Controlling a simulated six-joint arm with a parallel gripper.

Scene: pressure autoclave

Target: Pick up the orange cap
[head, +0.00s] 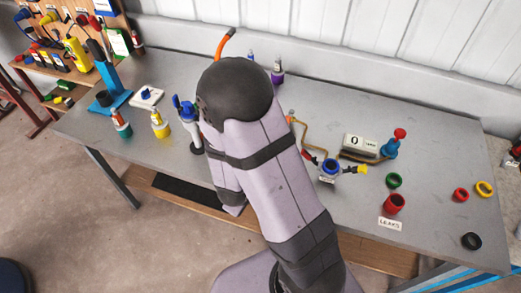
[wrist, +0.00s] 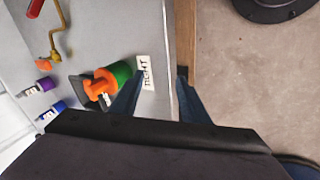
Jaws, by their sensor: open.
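In the wrist view an orange cap-like piece (wrist: 102,83) sits against a green round part (wrist: 121,72), with a dark base and a small white tag beside it. A white label reading "TIGHT" (wrist: 146,72) lies just to the right, near the bench edge. My gripper (wrist: 161,72) is open and empty, its two blue fingers apart. The left finger is close to the orange and green parts in the picture; contact cannot be told. In the head view my arm covers the middle of the bench, and I cannot make out the orange cap there.
The grey bench (head: 455,150) carries a red cup (head: 394,203), a green ring (head: 394,181), a gauge box (head: 362,147) and a blue valve fitting (head: 330,168). Small bottles (head: 160,123) stand at left. The wrist view shows open floor (wrist: 240,70) beyond the edge.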

